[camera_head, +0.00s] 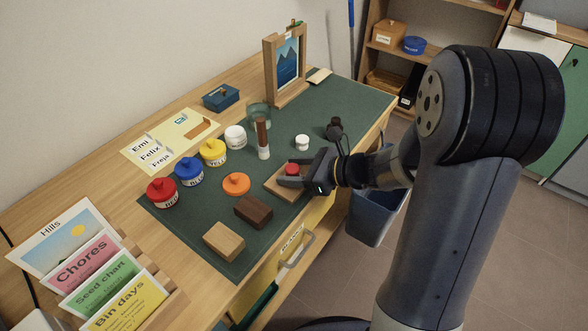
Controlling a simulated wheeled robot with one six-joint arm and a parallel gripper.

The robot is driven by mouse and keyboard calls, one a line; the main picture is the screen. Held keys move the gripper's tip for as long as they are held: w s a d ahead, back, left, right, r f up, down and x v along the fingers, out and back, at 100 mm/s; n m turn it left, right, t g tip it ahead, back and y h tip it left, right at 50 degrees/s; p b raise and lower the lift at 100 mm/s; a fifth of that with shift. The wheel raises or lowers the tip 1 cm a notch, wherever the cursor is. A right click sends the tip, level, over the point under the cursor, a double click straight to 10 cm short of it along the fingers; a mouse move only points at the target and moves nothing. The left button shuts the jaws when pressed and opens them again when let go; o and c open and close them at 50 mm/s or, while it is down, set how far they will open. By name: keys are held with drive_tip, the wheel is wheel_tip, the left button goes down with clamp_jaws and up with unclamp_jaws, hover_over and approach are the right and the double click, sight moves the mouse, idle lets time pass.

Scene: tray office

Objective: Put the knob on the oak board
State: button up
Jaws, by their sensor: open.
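A small red round knob (292,169) shows between the fingers of my gripper (291,175). My gripper is open, low over a flat light-wood board (279,190), which looks like the oak board, and its fingers reach left on either side of the knob. The knob appears to be on the board, but the fingers hide its lower part, so I cannot tell whether it touches. My gripper also hides the right part of the board.
An orange knobbed lid (236,184), a dark wood block (253,211) and a light wood block (223,241) lie left of the board on the green mat (350,100). A white jar (302,142) and a brown-and-white cylinder (263,140) stand behind. The mat's back right is mostly clear.

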drive_tip(key=shift+r, duration=0.1)
drive_tip(key=shift+d+r, duration=0.1)
drive_tip(key=shift+r, duration=0.05)
drive_tip(key=p+v, duration=0.2)
drive_tip(key=v, duration=0.9)
drive_tip(key=shift+s+d, duration=0.3)
